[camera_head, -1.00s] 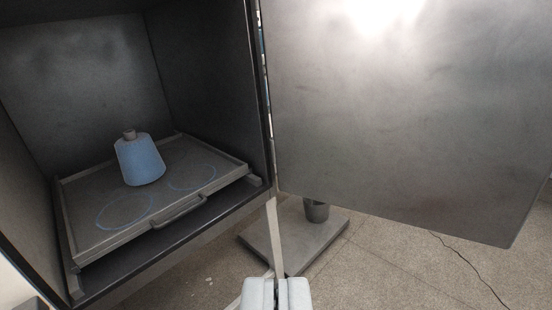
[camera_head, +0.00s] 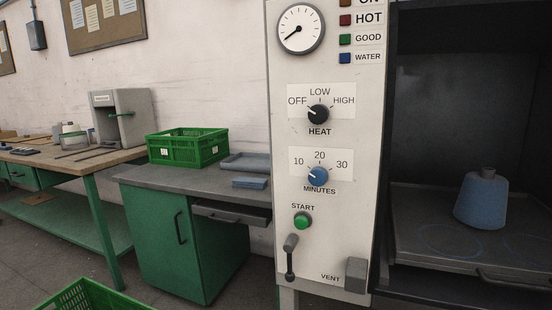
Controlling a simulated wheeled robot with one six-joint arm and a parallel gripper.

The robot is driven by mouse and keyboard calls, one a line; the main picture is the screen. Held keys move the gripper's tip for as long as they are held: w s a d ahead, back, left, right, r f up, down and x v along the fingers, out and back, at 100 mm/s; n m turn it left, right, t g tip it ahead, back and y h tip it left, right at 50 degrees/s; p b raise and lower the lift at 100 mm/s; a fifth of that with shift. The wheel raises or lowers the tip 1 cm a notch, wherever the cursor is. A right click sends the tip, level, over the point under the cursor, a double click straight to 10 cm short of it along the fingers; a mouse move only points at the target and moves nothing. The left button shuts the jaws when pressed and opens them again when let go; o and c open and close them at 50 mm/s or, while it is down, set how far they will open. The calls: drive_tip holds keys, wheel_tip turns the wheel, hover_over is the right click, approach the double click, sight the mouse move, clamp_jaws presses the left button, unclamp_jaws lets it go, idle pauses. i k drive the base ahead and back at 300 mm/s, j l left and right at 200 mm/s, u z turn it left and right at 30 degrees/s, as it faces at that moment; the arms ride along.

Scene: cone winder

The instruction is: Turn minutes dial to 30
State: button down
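The minutes dial (camera_head: 318,176) is a blue round knob on the pale control panel (camera_head: 345,225). Labels 10, 20 and 30 run around its top from left to right. Its light pointer mark points up and left, toward 10. The word MINUTES stands below it. My gripper does not show in the current view, and nothing touches or covers the dial.
The black heat knob (camera_head: 318,114) sits above, pointing toward OFF. The green start button (camera_head: 303,221), a dark lever (camera_head: 291,257) and the vent block (camera_head: 356,275) lie below. An open chamber with a blue cone (camera_head: 481,199) is right. A green crate (camera_head: 188,147) stands left.

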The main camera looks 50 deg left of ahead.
sight(317, 177)
drive_tip(key=j+u, duration=0.15)
drive_tip(key=u, duration=0.85)
drive_tip(key=i+l, duration=0.05)
